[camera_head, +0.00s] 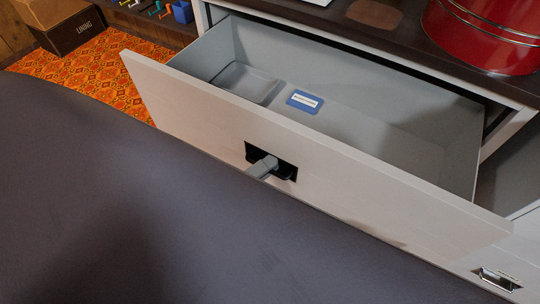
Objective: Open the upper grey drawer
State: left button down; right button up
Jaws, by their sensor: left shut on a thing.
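The upper grey drawer (330,178) is pulled well out of its cabinet, and its inside shows. My left gripper (263,167) is at the dark handle recess (286,172) in the middle of the drawer front. Only a small grey part of the gripper shows there, and it is shut on the drawer handle. The grip itself is mostly hidden. A large dark rounded shape in the foreground covers the lower left of the view. My right gripper is not in view.
Inside the drawer are a shallow grey tray (246,84) and a small blue packet with a white label (304,102). A red round tin (487,35) stands on the dark cabinet top. A metal handle (497,280) shows at lower right. A cardboard box (68,28) stands by the orange rug (85,72).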

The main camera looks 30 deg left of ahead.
pick_arm(q)
jog(key=shift+s+a, duration=0.1)
jog(key=shift+s, duration=0.6)
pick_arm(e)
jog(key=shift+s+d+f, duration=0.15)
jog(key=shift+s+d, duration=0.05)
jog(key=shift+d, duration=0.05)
pick_arm(q)
jog(key=c, duration=1.5)
grip_release()
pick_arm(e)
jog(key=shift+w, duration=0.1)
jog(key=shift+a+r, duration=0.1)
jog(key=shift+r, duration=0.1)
pick_arm(q)
jog(key=v, duration=0.7)
jog(key=shift+p, duration=0.35)
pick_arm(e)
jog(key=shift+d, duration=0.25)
